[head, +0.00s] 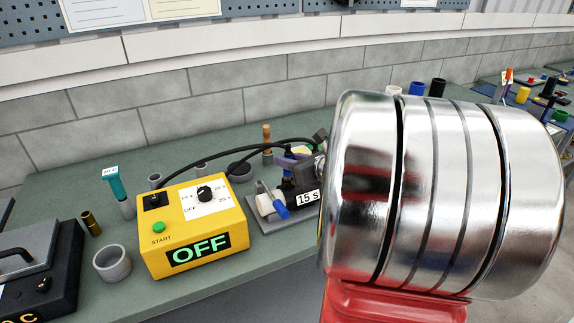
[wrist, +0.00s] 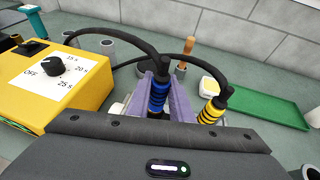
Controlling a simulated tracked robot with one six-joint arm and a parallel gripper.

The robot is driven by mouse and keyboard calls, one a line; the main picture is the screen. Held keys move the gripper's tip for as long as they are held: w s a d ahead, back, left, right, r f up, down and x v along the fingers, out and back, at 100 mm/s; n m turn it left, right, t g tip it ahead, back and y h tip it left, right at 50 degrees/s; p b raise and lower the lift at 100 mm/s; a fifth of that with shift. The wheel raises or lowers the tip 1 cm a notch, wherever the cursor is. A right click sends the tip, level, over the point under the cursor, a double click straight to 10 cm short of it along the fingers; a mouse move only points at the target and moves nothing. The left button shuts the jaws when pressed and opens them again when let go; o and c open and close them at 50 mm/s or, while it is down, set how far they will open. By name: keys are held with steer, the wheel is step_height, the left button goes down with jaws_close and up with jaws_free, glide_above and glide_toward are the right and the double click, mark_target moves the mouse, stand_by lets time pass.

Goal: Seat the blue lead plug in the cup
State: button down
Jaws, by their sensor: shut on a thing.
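The blue lead plug (wrist: 158,97) stands between the purple fingers of my gripper (wrist: 162,88) in the wrist view. The fingers are shut on it, and a black cable bends away from its top. Its lower end is hidden by the fingers and the dark gripper body. In the head view my gripper (head: 291,164) is small and partly covered, over the dark device labelled 15 s. Grey open cups (wrist: 108,47) stand behind; I cannot tell which is the task's cup, or whether one is under the plug.
A yellow plug (wrist: 211,111) on a second cable is right of my gripper. A yellow control box (head: 195,225) reading OFF stands to the left. A large grey cup (head: 112,263) is left of it. A green tray (wrist: 262,105) lies at the right. The cables arch close behind my gripper.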

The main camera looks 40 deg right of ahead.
steer(key=shift+s+a+f, duration=0.1)
steer(key=shift+s+f, duration=0.1)
steer(key=shift+f, duration=0.8)
steer(key=c, duration=1.9)
jaws_free()
steer(key=o, duration=0.3)
steer(key=shift+w+r, duration=0.1)
steer(key=shift+r, duration=0.05)
steer(key=shift+r, duration=0.15)
steer(key=shift+s+r, duration=0.2)
steer(key=shift+s, duration=0.3)
steer(key=shift+v, duration=5.45)
steer(key=shift+o, duration=0.6)
steer(key=shift+w+r, duration=0.15)
